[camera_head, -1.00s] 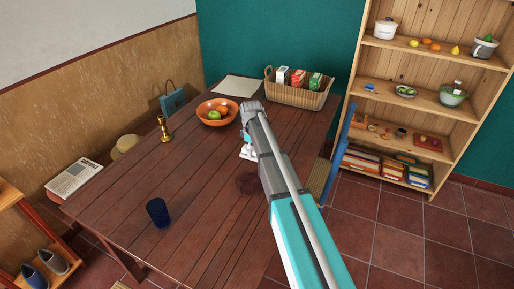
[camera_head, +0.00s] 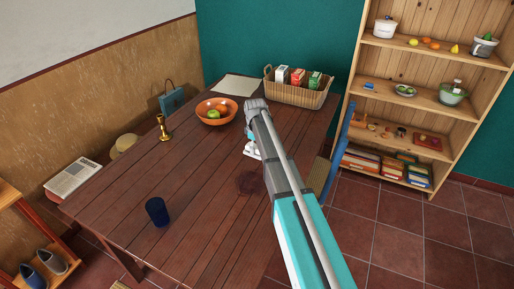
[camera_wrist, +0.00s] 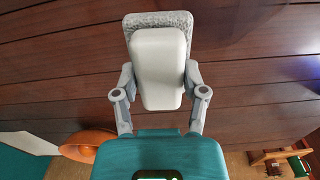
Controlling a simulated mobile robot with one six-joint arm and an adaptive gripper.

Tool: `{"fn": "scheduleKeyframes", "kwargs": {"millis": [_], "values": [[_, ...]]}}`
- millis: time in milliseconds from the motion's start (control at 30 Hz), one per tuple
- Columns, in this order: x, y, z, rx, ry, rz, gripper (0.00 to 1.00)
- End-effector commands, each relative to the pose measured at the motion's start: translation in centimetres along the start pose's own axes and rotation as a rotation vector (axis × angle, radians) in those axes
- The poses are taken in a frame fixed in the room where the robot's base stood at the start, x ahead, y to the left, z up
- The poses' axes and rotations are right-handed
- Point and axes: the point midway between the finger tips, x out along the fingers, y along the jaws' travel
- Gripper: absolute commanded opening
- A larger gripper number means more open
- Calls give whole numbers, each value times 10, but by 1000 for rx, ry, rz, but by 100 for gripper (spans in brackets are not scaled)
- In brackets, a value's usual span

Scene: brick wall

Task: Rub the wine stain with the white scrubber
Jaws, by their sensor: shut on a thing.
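The wine stain (camera_head: 250,183) is a dark patch on the brown plank table (camera_head: 190,185), just left of my arm in the head view. My gripper (camera_wrist: 159,78) is shut on the white scrubber (camera_wrist: 158,65), a white block with a rough grey pad, its fingers on both sides. In the head view my gripper (camera_head: 252,150) is low over the table, beyond the stain and apart from it. The arm hides much of it there, and I cannot tell whether the pad touches the wood. The stain is not clear in the wrist view.
An orange bowl of fruit (camera_head: 205,117), a wicker basket with cartons (camera_head: 298,97) and a paper sheet (camera_head: 238,85) are at the table's far end. A brass candlestick (camera_head: 163,130) and a blue cup (camera_head: 157,211) stand on the left. The middle left is clear.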

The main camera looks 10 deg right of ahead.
Motion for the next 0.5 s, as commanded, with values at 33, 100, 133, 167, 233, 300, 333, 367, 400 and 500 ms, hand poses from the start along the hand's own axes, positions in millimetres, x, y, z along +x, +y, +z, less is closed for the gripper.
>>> {"fn": "scheduleKeyframes", "kwargs": {"millis": [33, 100, 133, 167, 233, 300, 333, 367, 400, 500], "values": [[5, 0, 0, 0, 0, 0, 18], [10, 0, 0, 0, 0, 0, 18], [12, 0, 0, -1, 0, 0, 18], [15, 0, 0, -1, 0, 0, 18], [20, 0, 0, -1, 0, 0, 18], [26, 0, 0, -1, 0, 0, 18], [29, 0, 0, -1, 0, 0, 18], [31, 0, 0, -1, 0, 0, 18], [34, 0, -1, -1, 0, 0, 18], [42, -1, -1, -1, 0, 0, 18]]}}
